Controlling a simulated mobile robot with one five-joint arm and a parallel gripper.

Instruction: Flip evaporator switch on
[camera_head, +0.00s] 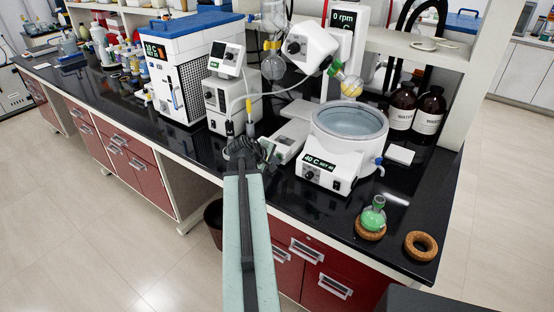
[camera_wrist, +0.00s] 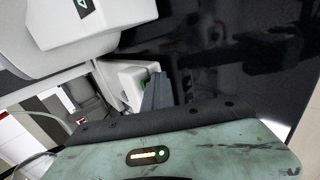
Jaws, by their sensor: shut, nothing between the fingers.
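The rotary evaporator stands on the black bench, with its white head (camera_head: 311,47), a "0 rpm" display (camera_head: 343,20) and a round water bath (camera_head: 348,125) whose front panel reads 40 C. Its low white base (camera_head: 287,139) lies left of the bath. My gripper (camera_head: 264,153) is shut and empty, low at the front left of this base. In the wrist view my gripper's grey fingers (camera_wrist: 154,88) reach to a white housing (camera_wrist: 125,78) with a small green spot at the fingertips. Contact and the switch's position cannot be told; the fingers partly cover that spot.
A white pump unit (camera_head: 221,101) with a tilted screen stands behind my gripper, beside a blue-topped chiller (camera_head: 187,75). A green flask (camera_head: 373,216) on a cork ring and an empty cork ring (camera_head: 421,246) are at the right front. Brown bottles (camera_head: 429,111) stand behind.

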